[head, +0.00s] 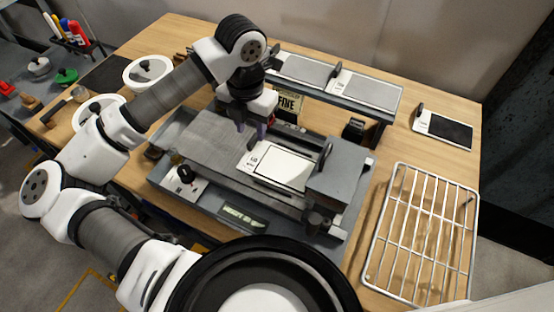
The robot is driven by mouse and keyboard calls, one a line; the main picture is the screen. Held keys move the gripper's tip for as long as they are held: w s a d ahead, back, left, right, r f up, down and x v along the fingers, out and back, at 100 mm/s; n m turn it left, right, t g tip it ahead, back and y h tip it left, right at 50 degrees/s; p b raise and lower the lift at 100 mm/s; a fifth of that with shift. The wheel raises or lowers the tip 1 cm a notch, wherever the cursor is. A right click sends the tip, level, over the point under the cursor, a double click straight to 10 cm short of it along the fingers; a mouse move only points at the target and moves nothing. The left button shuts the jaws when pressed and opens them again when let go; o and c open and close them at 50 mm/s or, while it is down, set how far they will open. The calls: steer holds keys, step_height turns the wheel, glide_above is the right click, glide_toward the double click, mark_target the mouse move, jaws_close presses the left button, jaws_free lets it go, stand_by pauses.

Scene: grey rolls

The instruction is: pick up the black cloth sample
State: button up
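The black cloth sample (448,131) lies flat at the back right of the wooden table, a black panel on a white card with a small dark upright tab at its left end. My gripper (251,130) is far to its left, above the grey machine bed, pointing down. A white sample (284,167) with a dark tab lies on the machine bed just below and to the right of my gripper.
The grey machine (340,182) fills the table's middle. A raised shelf (384,112) with grey samples stands behind it. A white wire rack (420,230) lies at the right, in front of the black sample. Round white dishes (148,72) stand at the left.

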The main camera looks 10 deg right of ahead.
mark_target(252, 140)
steer(key=f, duration=0.1)
steer(key=f+p, duration=0.1)
steer(key=f, duration=0.2)
steer(key=shift+w+f+p, duration=0.4)
steer(key=shift+c, duration=0.5)
jaws_close()
